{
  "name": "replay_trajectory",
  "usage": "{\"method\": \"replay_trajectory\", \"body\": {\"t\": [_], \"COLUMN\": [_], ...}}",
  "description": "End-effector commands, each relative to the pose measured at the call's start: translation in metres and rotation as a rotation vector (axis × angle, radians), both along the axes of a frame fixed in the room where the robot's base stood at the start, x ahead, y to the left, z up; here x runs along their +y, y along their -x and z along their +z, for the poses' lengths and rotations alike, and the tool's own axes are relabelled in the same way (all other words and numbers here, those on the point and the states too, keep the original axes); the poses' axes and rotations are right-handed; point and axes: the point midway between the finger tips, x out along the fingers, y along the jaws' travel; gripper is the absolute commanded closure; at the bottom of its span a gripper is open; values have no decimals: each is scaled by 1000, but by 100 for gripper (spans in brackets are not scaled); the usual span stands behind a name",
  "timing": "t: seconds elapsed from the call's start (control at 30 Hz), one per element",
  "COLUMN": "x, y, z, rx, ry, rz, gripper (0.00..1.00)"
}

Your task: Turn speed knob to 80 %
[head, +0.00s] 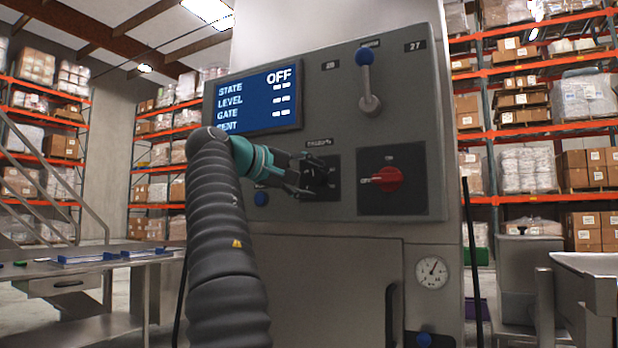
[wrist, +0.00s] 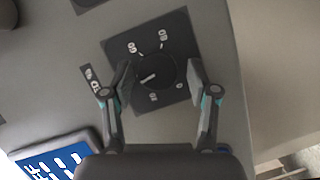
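The speed knob (wrist: 163,78) is a round black dial on a dark square plate (wrist: 178,30) in the wrist view. Its white mark points left and slightly down, between the printed 20 and 60; the 80 stands at the plate's upper middle. My gripper (wrist: 160,67) is open, with one finger on each side of the knob and visible gaps to it. The left finger covers part of the plate's left edge. In the head view my gripper (head: 303,180) is at the dark knob plate (head: 333,163) on the grey machine, and its fingers mostly hide the knob.
A red rotary switch (head: 388,179) is just right of the knob plate. The blue display (head: 260,104) reads STATE OFF. A blue button (head: 261,198) is beneath my gripper, and a pressure gauge (head: 431,272) is lower right.

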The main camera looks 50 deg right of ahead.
Motion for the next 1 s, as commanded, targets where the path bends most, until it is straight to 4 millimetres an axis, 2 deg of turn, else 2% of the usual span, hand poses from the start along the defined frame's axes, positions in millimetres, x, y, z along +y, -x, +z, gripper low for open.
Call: {"method": "replay_trajectory", "body": {"t": [0.37, 0.8, 1.0], "x": [5, 63, 74], "y": [0, -7, -7], "z": [2, 9, 10], "rx": [-1, -1, -1], "ry": [3, 3, 3], "rz": [3, 3, 1], "gripper": [33, 33, 33]}}
